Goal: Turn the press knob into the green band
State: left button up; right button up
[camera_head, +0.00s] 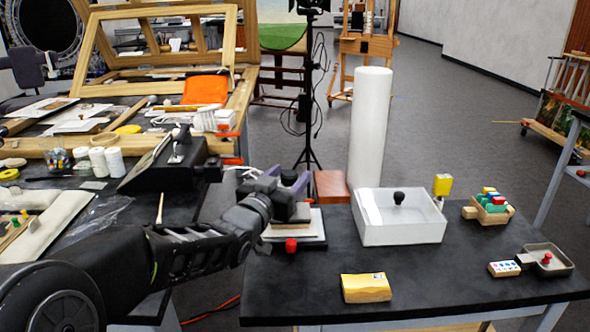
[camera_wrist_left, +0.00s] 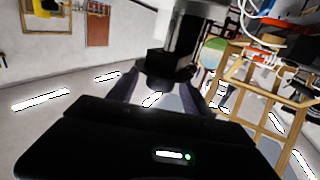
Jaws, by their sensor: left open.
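The press appears to be the dark block (camera_head: 293,212) on a pale layered stack (camera_head: 297,229) at the near table's left end. A small red knob (camera_head: 291,245) sits at its front; I cannot tell if it is the press knob. My left gripper (camera_head: 289,181) is at the top of the press, its purplish fingers apart. In the left wrist view, a dark round part (camera_wrist_left: 165,76) below a grey cylinder (camera_wrist_left: 188,30) shows between the spread fingers (camera_wrist_left: 165,92); contact is unclear. No green band is discernible. My right gripper is not in view.
The black table (camera_head: 440,270) holds a white open box (camera_head: 402,238), a yellow block (camera_head: 365,288), a crate of coloured bottles (camera_head: 488,207) and a small grey tray (camera_head: 547,262). A tall white cylinder (camera_head: 370,125) stands behind.

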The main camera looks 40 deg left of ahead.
aim_at(293, 171)
pick_arm(q)
jog(key=shift+w+a, duration=0.2)
jog(key=shift+w, duration=0.75)
jog(key=shift+w+a, duration=0.2)
jog(key=shift+w, duration=0.75)
grip_shut()
